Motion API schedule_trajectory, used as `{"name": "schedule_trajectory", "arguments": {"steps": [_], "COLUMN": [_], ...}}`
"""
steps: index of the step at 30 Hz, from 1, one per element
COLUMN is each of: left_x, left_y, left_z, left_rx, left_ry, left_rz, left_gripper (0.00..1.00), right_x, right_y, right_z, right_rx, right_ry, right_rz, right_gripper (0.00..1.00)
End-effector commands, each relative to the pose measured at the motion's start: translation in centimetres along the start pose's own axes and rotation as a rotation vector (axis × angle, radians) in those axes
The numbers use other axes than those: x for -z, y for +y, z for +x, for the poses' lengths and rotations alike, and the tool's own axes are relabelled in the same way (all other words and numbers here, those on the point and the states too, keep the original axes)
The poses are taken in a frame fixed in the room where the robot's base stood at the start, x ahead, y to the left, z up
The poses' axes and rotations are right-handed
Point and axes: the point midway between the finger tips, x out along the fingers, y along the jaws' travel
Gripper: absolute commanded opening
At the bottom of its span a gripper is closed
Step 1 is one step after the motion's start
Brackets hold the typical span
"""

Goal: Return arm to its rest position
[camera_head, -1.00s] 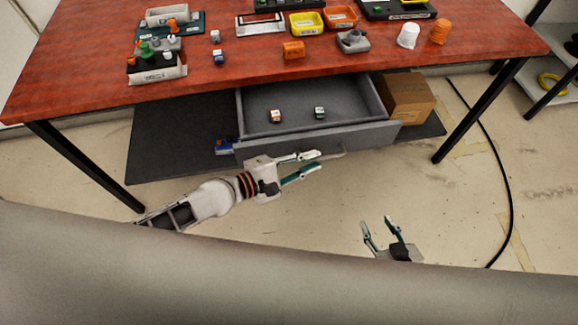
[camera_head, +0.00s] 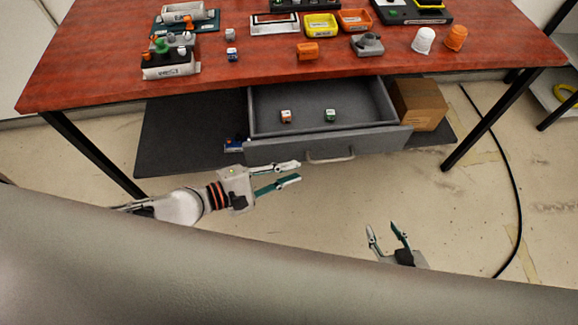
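My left gripper (camera_head: 286,175) is open and empty, in front of the drawer and a little left of its handle (camera_head: 330,157). It is apart from the handle. Its arm comes in from the lower left. My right gripper (camera_head: 387,238) is open and empty, low in the picture, with its fingers pointing up. Its arm is hidden behind the grey surface at the bottom. The grey drawer (camera_head: 355,142) under the table stands open, with two small blocks inside, one orange and white (camera_head: 286,116) and one green and white (camera_head: 330,115).
The red table (camera_head: 280,81) holds bins, cups and small devices. A cardboard box (camera_head: 420,105) sits right of the drawer on the dark shelf (camera_head: 185,150). Black table legs stand at both sides. A black cable (camera_head: 517,185) runs over the floor at the right. Floor before the drawer is clear.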

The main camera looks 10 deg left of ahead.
Motion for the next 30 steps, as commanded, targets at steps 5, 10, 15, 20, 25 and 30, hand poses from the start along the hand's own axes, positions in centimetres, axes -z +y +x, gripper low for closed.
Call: {"name": "schedule_trajectory", "arguments": {"steps": [5,10,15,20,25,30], "left_x": [0.0,-0.4,-2.2,-1.6,2.7,7.6], "left_y": [0.0,-0.1,-0.6,-1.8,-4.9,-9.2], "left_z": [0.0,0.2,1.2,1.1,-1.7,-7.2], "left_rx": [0.000,-0.006,-0.040,-0.021,0.187,0.530], "left_ry": [0.000,-0.003,0.008,0.127,0.310,0.397], "left_rz": [0.000,0.037,0.342,0.837,1.342,1.703], "left_gripper": [0.17,0.17,0.17,0.17,0.17,0.17], "right_x": [0.0,0.1,0.1,0.1,0.1,0.1], "right_y": [0.0,0.0,-0.1,-0.1,-0.1,0.0], "right_z": [0.0,0.0,0.0,0.0,0.0,0.0], "right_rx": [0.000,0.000,0.000,0.000,0.000,0.000], "right_ry": [0.001,0.001,0.001,0.001,0.001,0.001], "right_rz": [0.001,0.001,0.001,0.002,0.001,0.001], "right_gripper": [0.40,0.40,0.40,0.40,0.40,0.40]}}
